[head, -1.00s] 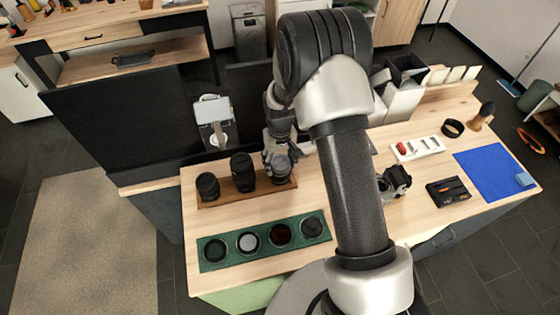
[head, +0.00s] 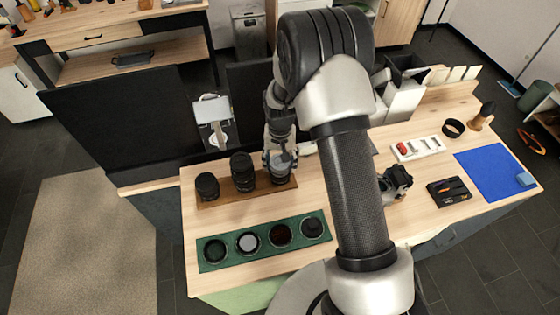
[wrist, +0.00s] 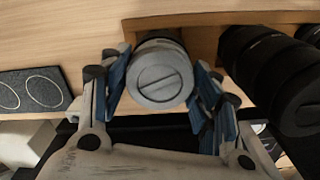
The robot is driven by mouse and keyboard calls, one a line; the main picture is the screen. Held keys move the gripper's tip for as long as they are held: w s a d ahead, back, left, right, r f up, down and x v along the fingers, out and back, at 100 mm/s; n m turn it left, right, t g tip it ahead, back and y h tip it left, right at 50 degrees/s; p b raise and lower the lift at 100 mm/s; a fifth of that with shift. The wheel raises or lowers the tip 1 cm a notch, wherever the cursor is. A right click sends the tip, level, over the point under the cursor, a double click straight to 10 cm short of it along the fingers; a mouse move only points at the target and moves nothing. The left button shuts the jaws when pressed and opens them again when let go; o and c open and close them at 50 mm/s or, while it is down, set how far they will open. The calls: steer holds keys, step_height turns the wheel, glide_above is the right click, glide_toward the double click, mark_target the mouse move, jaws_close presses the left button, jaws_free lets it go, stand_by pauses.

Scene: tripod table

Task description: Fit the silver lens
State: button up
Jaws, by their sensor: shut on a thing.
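The silver lens (head: 279,172) stands at the right end of the wooden lens board (head: 213,201). In the wrist view, the silver lens (wrist: 160,86) shows its round grey end with a slot line across it. My gripper (head: 280,160) is over it with the fingers at its two sides. In the wrist view, the blue-padded fingers of my gripper (wrist: 163,84) are shut on the lens. Whether its base still touches the board is hard to tell. A black camera body (head: 397,183) sits right of my arm, partly hidden by it.
Two black lenses, the near one (head: 242,171) and the far-left one (head: 207,186), stand left on the board. A green tray (head: 264,242) with several round filters lies in front. A blue mat (head: 492,172), a black case (head: 448,191) and a white tray (head: 417,148) are at the right.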

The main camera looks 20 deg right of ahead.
steer(key=shift+s+f, duration=0.15)
steer(key=shift+f, duration=0.05)
steer(key=shift+m, duration=1.5)
steer(key=shift+b, duration=0.3)
steer(key=o, duration=0.7)
steer(key=shift+m, duration=0.6)
steer(key=o, duration=0.5)
steer(key=shift+r, duration=0.1)
steer(key=shift+o, duration=0.5)
steer(key=shift+o, duration=0.7)
steer(key=shift+r, duration=0.1)
